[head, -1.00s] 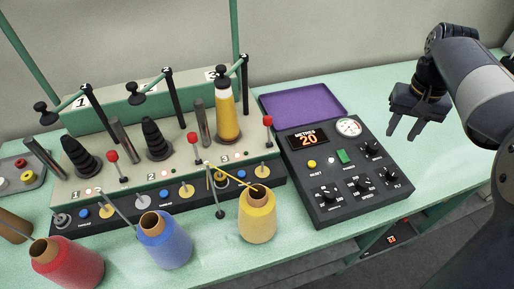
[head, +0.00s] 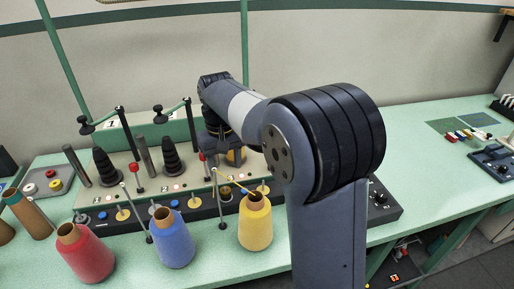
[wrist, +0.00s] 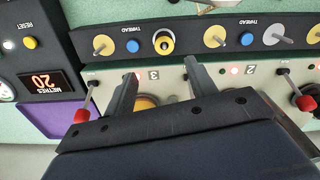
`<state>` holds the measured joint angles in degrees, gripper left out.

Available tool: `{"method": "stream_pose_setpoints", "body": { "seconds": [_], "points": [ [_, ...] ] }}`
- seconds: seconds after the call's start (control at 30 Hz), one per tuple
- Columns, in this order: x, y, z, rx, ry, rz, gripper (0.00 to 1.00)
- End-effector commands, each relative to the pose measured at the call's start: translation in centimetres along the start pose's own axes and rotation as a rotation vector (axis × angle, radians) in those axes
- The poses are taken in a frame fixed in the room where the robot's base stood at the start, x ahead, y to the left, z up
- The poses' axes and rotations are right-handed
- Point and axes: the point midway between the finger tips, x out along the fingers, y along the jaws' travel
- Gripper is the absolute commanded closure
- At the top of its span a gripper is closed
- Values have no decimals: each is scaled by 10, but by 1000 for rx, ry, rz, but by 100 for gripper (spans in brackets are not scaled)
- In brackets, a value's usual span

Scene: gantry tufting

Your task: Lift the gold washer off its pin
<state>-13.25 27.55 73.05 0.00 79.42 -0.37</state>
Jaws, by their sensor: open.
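The gold washer (wrist: 158,48) shows in the wrist view as a ring around a pin on the black front strip, beside a blue button (wrist: 132,45). My gripper (wrist: 160,68) is open, its two fingers apart and pointing toward the strip. The washer lies just beyond the fingertips, between their lines, with nothing between the fingers gripped. My arm also hides part of that station.
Red-knobbed levers (wrist: 81,116) stand beside the fingers. Yellow (head: 255,222), blue (head: 172,240) and red (head: 84,252) thread cones stand in front of the machine, with thin guide rods. A control box (wrist: 42,65) lies left in the wrist view.

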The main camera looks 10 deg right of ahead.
Motion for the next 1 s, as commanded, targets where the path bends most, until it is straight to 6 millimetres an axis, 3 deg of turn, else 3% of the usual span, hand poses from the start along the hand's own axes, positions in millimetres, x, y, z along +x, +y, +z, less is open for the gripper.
{"method": "stream_pose_setpoints", "body": {
  "seconds": [0.2, 0.4, 0.83, 1.0],
  "points": [
    [42, 0, 0, 0, -4, 0, 47],
    [68, 0, 0, 0, -2, 0, 47],
    [78, 0, 0, 0, 0, 0, 47],
    [78, 0, 0, 0, 0, 0, 60]
  ]
}}
